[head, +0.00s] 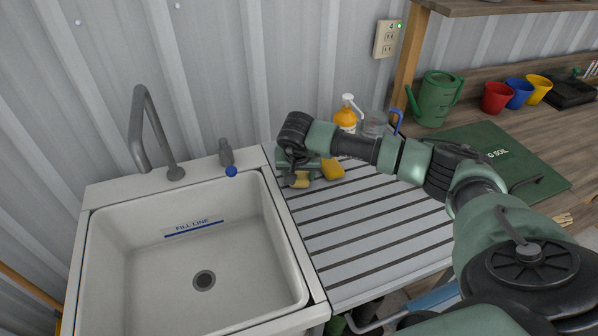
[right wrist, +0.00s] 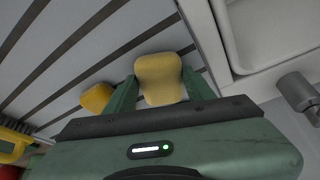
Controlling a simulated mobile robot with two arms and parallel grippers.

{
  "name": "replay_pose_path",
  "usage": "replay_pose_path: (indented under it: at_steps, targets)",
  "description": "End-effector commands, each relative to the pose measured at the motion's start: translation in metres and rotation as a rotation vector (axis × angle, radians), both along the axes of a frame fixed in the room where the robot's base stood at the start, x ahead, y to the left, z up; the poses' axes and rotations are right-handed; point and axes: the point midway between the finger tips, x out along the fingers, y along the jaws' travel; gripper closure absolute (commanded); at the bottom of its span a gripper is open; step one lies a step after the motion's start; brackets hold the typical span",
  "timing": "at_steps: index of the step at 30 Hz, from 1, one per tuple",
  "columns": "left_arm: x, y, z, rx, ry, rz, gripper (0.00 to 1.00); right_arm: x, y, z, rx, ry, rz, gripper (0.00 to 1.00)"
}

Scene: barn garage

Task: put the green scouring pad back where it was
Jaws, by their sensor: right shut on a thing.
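My right gripper (head: 299,177) is over the back left of the slatted drainboard, close to the sink's right rim. In the right wrist view its two green fingers (right wrist: 159,88) are shut on a pale yellow sponge-like block (right wrist: 158,76). The block also shows below the gripper in the head view (head: 301,182). I see no green scouring face on it from these angles. I cannot tell whether it touches the slats. A second, deeper yellow block (head: 332,168) lies just right of it, also in the right wrist view (right wrist: 96,98). My left gripper is not in view.
The empty white sink (head: 110,235) is to the left, with a grey tap (head: 142,130) behind. A yellow pump bottle (head: 346,115) and a clear container (head: 375,123) stand behind my arm. The drainboard's (head: 365,232) front is clear.

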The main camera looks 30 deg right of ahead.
Motion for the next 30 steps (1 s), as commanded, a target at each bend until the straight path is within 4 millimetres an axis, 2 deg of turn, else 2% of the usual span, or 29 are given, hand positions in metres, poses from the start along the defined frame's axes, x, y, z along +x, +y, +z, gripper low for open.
replay_pose_path:
  at_steps: [10, 11, 13, 23, 25, 27, 30]
  targets:
    - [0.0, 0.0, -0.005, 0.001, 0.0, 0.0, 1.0, 0.001, 0.0, -0.005, 0.0, -0.002, -0.001, 0.84]
    - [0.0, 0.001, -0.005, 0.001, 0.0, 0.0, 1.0, 0.001, 0.0, -0.004, 0.0, -0.002, -0.001, 0.44]
    - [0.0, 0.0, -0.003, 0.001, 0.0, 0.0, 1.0, 0.001, 0.0, -0.003, 0.0, -0.002, -0.001, 0.25]
    - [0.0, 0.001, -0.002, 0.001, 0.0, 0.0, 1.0, 0.001, 0.0, -0.002, 0.0, -0.002, -0.001, 0.25]
    - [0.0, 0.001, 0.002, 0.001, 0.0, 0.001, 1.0, 0.001, 0.0, 0.003, 0.0, -0.002, -0.001, 0.25]
    - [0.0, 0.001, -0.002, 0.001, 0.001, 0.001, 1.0, -0.001, 0.001, 0.008, 0.0, -0.004, 0.0, 0.25]
    - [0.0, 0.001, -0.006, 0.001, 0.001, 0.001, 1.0, -0.006, 0.005, 0.024, -0.001, -0.008, 0.001, 0.25]
